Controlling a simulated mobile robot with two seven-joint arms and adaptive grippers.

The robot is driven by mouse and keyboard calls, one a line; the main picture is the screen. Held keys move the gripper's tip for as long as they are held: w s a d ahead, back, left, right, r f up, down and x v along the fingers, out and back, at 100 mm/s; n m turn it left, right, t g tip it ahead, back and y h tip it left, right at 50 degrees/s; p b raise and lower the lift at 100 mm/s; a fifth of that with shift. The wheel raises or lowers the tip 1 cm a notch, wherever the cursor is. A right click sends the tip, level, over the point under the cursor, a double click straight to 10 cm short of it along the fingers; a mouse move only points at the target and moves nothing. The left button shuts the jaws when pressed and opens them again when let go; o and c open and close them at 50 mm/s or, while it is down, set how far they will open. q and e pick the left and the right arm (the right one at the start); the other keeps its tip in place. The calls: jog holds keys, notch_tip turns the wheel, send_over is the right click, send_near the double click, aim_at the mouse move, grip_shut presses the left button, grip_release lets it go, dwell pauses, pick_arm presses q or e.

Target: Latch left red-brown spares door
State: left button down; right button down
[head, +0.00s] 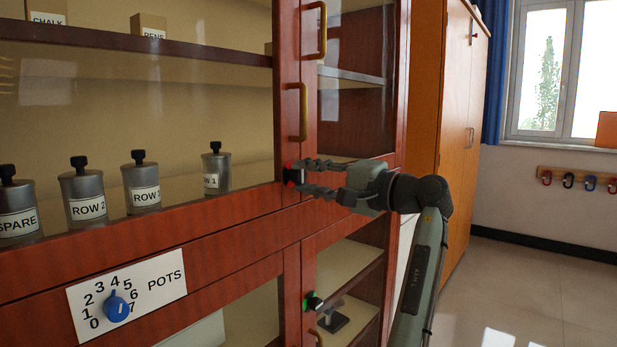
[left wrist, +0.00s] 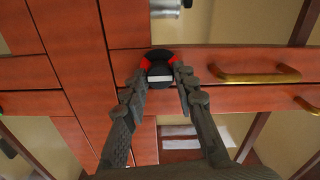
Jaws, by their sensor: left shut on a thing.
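The left red-brown spares door (head: 225,222) has a glass pane and looks closed or nearly so. Its black turn knob (head: 291,176) sits low on the door's right stile, with red showing around it. In the left wrist view the knob (left wrist: 160,72) has a pale bar across its face and red patches at both sides. My left gripper (head: 302,177) is shut on this knob, one finger on each side; its fingers also show in the left wrist view (left wrist: 160,75). The fingertips partly hide the knob in the head view. My right gripper is not in view.
Brass handles (head: 302,112) stick out above the knob. A lower knob (head: 313,302) shows green. A POTS dial (head: 117,306) is on the front. Labelled bottles (head: 142,184) stand behind the glass. An orange cabinet (head: 455,110) stands at right, with open floor (head: 530,290) beyond.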

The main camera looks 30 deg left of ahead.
pick_arm(q)
jog(key=shift+m, duration=0.3)
jog(key=c, duration=1.2)
grip_release()
jog(key=d, duration=0.8)
jog(key=s+d, duration=0.1)
jog(key=d, duration=0.3)
